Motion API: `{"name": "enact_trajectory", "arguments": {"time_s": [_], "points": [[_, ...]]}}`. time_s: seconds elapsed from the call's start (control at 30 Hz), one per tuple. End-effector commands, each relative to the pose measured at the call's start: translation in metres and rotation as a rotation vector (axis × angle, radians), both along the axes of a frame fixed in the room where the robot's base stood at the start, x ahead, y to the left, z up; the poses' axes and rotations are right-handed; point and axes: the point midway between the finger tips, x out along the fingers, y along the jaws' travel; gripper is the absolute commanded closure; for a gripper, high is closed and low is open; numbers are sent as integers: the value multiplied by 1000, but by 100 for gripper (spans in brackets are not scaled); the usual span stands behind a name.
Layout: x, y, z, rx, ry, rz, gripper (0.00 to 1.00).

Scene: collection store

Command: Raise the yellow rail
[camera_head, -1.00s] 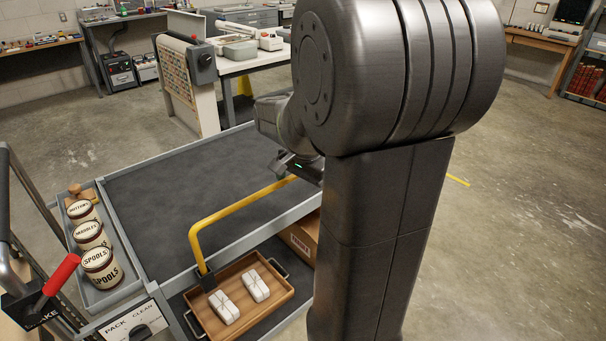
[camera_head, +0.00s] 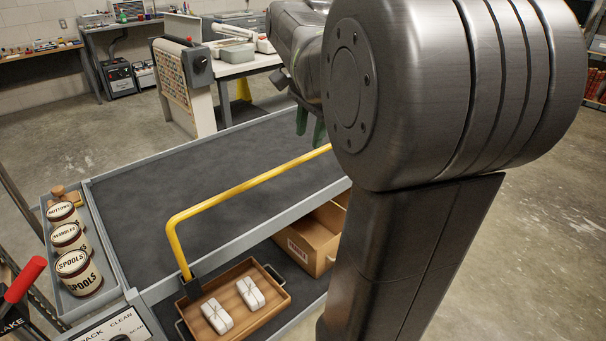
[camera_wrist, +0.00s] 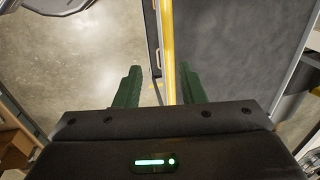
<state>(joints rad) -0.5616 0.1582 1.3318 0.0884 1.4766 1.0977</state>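The yellow rail (camera_head: 245,187) runs along the near edge of the cart's dark top in the head view. Its left end bends down to a black bracket at the cart's side; my arm hides its right end. In the wrist view the rail (camera_wrist: 168,50) runs up the picture, in line with the gap between my fingers. My gripper (camera_wrist: 157,85) has its two green fingers spread apart, one on each side of the rail's line. In the head view the green fingers (camera_head: 310,124) hang above the cart top, beyond the rail. I cannot tell whether they touch it.
The cart top (camera_head: 200,165) is bare. Below it, a wooden tray (camera_head: 262,308) holds two white tied bundles, and a cardboard box (camera_head: 312,240) stands beside it. Labelled tins (camera_head: 78,272) and a red-handled lever (camera_head: 25,279) are at the left.

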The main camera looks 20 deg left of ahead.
Motion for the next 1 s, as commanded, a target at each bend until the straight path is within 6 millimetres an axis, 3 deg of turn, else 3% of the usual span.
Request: {"name": "enact_trajectory", "arguments": {"time_s": [0.3,0.5,0.7,1.0], "points": [[6,12,-70,-1,4,3,64],[10,18,-103,-1,2,2,64],[12,21,-119,0,1,1,64],[12,21,-120,0,1,2,64]]}}
